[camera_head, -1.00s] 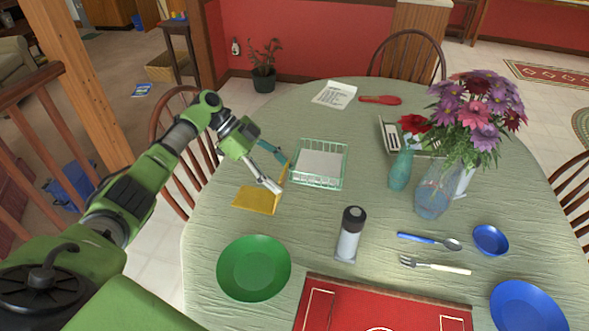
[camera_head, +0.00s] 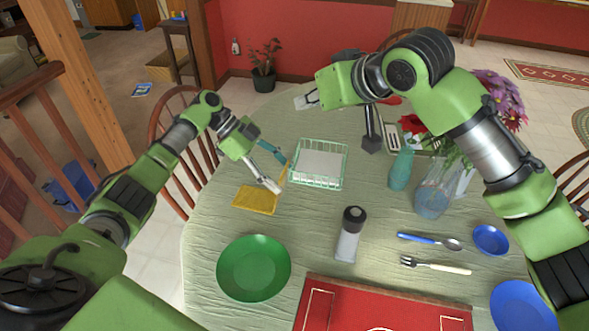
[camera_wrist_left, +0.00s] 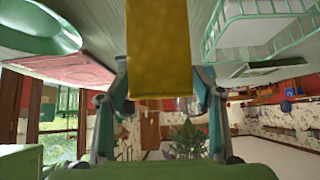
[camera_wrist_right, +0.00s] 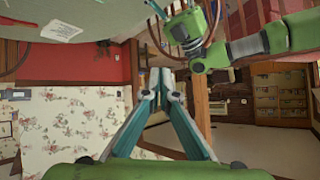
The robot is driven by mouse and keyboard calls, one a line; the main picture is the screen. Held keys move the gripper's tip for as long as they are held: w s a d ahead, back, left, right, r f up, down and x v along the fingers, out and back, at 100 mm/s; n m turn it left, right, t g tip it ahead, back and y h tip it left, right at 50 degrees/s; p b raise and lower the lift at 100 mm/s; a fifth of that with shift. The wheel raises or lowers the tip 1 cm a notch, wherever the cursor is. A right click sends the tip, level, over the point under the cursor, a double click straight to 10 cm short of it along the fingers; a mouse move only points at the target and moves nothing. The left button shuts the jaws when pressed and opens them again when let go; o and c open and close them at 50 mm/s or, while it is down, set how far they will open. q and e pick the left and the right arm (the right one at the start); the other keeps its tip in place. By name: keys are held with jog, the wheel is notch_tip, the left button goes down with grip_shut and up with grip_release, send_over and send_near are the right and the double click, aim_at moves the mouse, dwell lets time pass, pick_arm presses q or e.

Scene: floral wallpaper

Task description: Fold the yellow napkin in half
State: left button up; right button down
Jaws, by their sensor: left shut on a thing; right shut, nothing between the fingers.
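The yellow napkin (camera_head: 254,200) lies near the left edge of the table, left of the teal wire basket. Its right side is lifted and stands up as a narrow flap. My left gripper (camera_head: 280,184) is shut on this raised side. In the left wrist view the napkin (camera_wrist_left: 157,45) hangs between the two teal fingers (camera_wrist_left: 168,88). My right gripper (camera_head: 306,101) is at the far side, over the table's back edge, well away from the napkin. In the right wrist view its fingers (camera_wrist_right: 162,80) are shut and empty.
The wire basket (camera_head: 318,164) stands close to the napkin's right. A green plate (camera_head: 254,268) and a dark-topped shaker (camera_head: 349,236) stand nearer. A teal vase (camera_head: 401,172), a glass vase (camera_head: 432,195) and flowers (camera_head: 497,90) stand right, partly behind my right arm. A red mat (camera_head: 390,305) lies in front.

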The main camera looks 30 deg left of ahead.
jog(key=w+d+f+m+g+h, duration=0.15)
jog(key=f+m, duration=0.25)
jog(key=f, duration=0.4)
jog(key=d+f+m+h, duration=0.2)
jog(key=d+f+m, duration=0.1)
jog(key=f, duration=0.4)
jog(key=w+a+f, duration=0.2)
jog(key=a+f, duration=0.6)
jog(key=a, duration=0.1)
pick_arm(q)
jog(key=shift+s, duration=0.1)
pick_arm(e)
jog(key=shift+s+a+r, duration=0.1)
jog(key=shift+s+a, duration=0.05)
jog(key=shift+a, duration=0.35)
jog(key=shift+s+a+r, duration=0.1)
jog(key=shift+s+a, duration=0.05)
jog(key=shift+a, duration=0.35)
pick_arm(q)
jog(key=shift+d, duration=0.1)
